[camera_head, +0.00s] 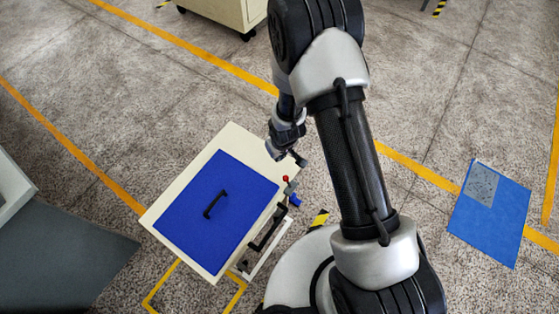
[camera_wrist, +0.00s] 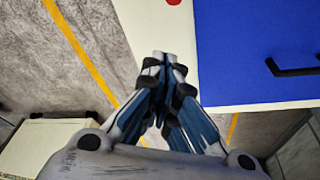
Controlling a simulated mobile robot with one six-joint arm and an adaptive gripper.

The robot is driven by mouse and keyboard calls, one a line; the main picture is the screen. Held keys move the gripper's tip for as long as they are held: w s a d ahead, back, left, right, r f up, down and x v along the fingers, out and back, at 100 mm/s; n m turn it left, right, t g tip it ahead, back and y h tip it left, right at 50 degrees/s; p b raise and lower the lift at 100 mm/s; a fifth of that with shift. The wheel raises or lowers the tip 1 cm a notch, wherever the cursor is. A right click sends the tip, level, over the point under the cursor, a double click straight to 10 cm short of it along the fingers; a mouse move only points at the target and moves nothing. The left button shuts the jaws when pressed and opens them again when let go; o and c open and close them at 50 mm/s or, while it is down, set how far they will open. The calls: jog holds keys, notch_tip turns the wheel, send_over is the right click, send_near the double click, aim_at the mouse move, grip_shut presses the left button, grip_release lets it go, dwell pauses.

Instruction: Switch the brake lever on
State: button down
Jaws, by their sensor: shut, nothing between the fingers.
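A small red-tipped part (camera_head: 286,178), which looks like the brake lever's knob, is at the right edge of the white and blue cabinet (camera_head: 182,192). Its on or off position is too small to tell. A bit of red (camera_wrist: 173,2) is cut off at the top edge of the wrist view. My gripper (camera_wrist: 163,62) is shut and empty, its fingertips over the cabinet's pale border. In the head view my gripper (camera_head: 300,160) is a short way beyond the red knob, apparently apart from it.
A blue panel with a black handle (camera_head: 215,203) covers most of the cabinet top. Black brackets and a blue part (camera_head: 295,200) sit along its right side. A blue mat (camera_head: 490,220) lies at the right. Open floor with yellow lines surrounds the cabinet.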

aim_at(288, 182)
jog(key=b+x, duration=0.3)
jog(key=x, duration=0.6)
jog(key=shift+s+d+b, duration=0.15)
jog(key=shift+s+d, duration=0.15)
jog(key=shift+s, duration=0.3)
jog(key=shift+s+d+b, duration=0.15)
jog(key=shift+s+d, duration=0.2)
jog(key=shift+s, duration=0.3)
jog(key=shift+s+d, duration=0.2)
jog(key=shift+s, duration=0.25)
jog(key=shift+s+d+r, duration=0.3)
jog(key=shift+s+d, duration=0.05)
jog(key=shift+d, duration=0.05)
jog(key=shift+s+d+r, duration=0.3)
jog(key=shift+s+d, duration=0.05)
jog(key=shift+d, duration=0.1)
jog(key=shift+s+d+r, duration=0.3)
jog(key=shift+s+d, duration=0.45)
jog(key=shift+d, duration=0.2)
